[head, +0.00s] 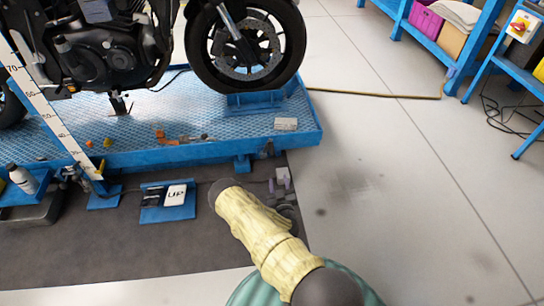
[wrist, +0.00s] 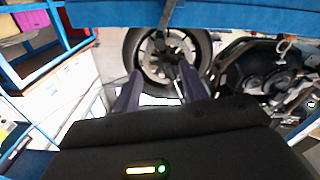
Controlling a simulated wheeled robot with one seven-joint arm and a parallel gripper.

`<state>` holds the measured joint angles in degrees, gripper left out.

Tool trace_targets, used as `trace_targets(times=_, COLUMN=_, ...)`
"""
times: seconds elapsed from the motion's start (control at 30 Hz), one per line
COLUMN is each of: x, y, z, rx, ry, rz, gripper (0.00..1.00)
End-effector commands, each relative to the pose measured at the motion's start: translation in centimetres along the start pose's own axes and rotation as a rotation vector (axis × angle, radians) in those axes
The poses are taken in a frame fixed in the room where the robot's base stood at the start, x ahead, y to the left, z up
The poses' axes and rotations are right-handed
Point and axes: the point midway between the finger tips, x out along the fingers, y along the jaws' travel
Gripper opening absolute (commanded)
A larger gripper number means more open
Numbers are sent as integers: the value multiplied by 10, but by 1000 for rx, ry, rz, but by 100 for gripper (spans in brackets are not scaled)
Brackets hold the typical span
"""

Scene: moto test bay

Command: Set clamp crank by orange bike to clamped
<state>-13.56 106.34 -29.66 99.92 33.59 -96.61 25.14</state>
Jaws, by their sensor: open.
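My gripper (head: 284,180) is low by the near right corner of the blue bike lift (head: 230,150), partly behind my arm in the head view. In the wrist view my gripper (wrist: 160,75) has its two dark fingers apart, with nothing between them. The motorcycle on the lift (head: 100,50) looks mostly black, and I see no orange bodywork. Its front wheel also shows beyond the fingers in the wrist view (wrist: 166,55). I cannot clearly pick out the clamp crank or its setting in either view.
A pedal box marked UP (head: 168,200) lies on the dark mat left of my arm. Small orange pieces (head: 162,134) lie on the lift deck. A blue shelf (head: 445,35) and blue stand (head: 505,70) are at right. The pale floor between is open, crossed by a yellowish hose (head: 385,95).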

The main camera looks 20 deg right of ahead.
Motion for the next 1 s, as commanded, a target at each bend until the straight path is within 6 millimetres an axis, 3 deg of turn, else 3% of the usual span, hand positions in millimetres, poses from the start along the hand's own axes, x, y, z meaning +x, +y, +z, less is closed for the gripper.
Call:
trace_targets(times=0.27, x=2, y=0, z=-2, rx=1, ry=-1, rz=1, gripper=43)
trace_targets(times=0.43, x=14, y=0, z=0, rx=2, ry=1, rz=2, gripper=43)
trace_targets(times=1.0, x=111, y=-1, z=3, rx=2, ry=1, rz=2, gripper=43)
